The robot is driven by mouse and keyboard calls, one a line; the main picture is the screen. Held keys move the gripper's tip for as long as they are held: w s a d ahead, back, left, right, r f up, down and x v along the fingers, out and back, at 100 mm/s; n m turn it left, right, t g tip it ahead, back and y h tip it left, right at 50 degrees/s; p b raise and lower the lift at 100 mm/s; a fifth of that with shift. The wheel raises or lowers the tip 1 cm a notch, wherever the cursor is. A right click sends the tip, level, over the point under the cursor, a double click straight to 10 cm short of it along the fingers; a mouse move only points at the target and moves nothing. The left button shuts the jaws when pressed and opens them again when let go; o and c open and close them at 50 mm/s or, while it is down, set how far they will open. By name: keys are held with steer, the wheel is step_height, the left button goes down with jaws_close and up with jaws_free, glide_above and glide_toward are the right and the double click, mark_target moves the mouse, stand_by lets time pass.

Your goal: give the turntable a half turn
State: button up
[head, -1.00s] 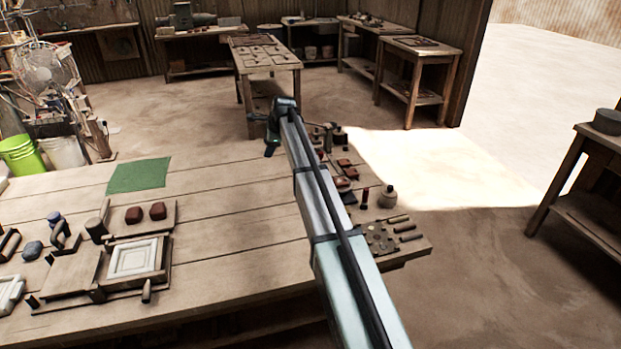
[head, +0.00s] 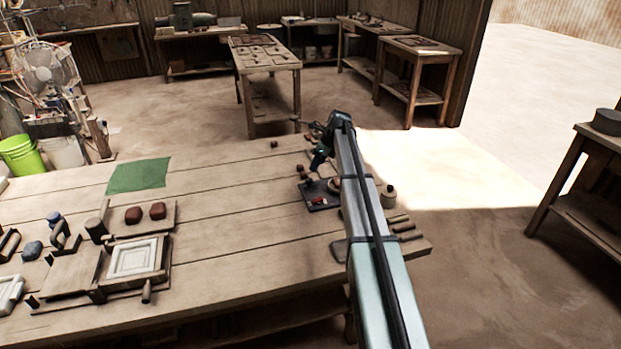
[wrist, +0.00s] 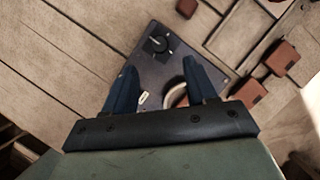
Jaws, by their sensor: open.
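A dark square plate (head: 309,190) lies near the right end of the long bench, partly hidden by my arm. In the wrist view, the dark plate (wrist: 148,72) has a black round knob (wrist: 157,45) with a pale mark near its far corner. A round pale-rimmed thing (wrist: 177,95) shows between my fingers, mostly covered by my gripper. I cannot tell for sure which of these is the turntable. Contact cannot be made out.
Red-brown blocks (wrist: 282,57) and wooden trays lie to the right of the plate in the wrist view. A grey jar (head: 389,197) and wooden rollers (head: 405,227) stand near the bench's right end. A green mat (head: 138,175) lies at the left; the bench's middle is clear.

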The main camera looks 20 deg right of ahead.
mark_target(309, 179)
steer(key=x, duration=0.9)
jaws_close()
stand_by(0.4)
